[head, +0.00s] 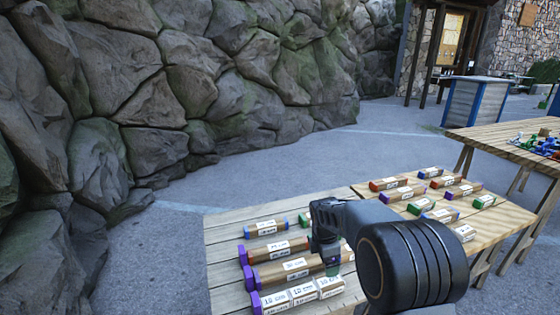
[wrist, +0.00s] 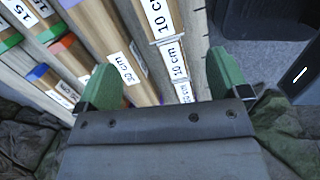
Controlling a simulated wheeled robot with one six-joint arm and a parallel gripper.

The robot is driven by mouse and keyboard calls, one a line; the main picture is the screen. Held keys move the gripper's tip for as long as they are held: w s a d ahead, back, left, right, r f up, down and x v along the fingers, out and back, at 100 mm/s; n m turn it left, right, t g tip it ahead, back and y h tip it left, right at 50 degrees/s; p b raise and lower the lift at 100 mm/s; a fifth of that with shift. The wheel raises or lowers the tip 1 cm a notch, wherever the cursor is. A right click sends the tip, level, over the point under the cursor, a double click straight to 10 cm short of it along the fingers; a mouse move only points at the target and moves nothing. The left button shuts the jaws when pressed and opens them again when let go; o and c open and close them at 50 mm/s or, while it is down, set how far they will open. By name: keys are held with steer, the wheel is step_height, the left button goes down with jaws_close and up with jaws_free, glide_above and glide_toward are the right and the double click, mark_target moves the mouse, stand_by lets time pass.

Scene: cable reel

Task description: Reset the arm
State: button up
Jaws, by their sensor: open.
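My gripper (wrist: 165,82) is open, with its two green fingertips apart in the wrist view. Labelled wooden bars lie below and between the fingers, including a row marked 10 cm (wrist: 170,52) and a bar marked 30 cm (wrist: 122,62). I see nothing held between the fingertips. In the head view my gripper (head: 332,262) points down over the right end of the bars on the near wooden table (head: 222,222). My dark arm hides part of that table. Purple-ended bars (head: 275,275) lie to the left of the gripper, and a blue-ended bar (head: 266,228) lies behind them.
Several short labelled blocks (head: 390,183) with coloured ends lie on the right part of the table. A second wooden table (head: 500,138) with small coloured pieces stands at the right. A rock wall (head: 170,80) rises at the left and back. Grey paving (head: 350,150) between is clear.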

steer(key=s+r+m+t+y+p, duration=0.1)
steer(key=s+r+m+t+p, duration=0.2)
steer(key=s+r+m+p, duration=1.2)
steer(key=s+r+m, duration=0.4)
steer(key=s+r, duration=0.2)
steer(key=r, duration=0.3)
steer(key=shift+a+m+p, duration=0.2)
steer(key=shift+m+p, duration=0.1)
steer(key=shift+p, duration=0.1)
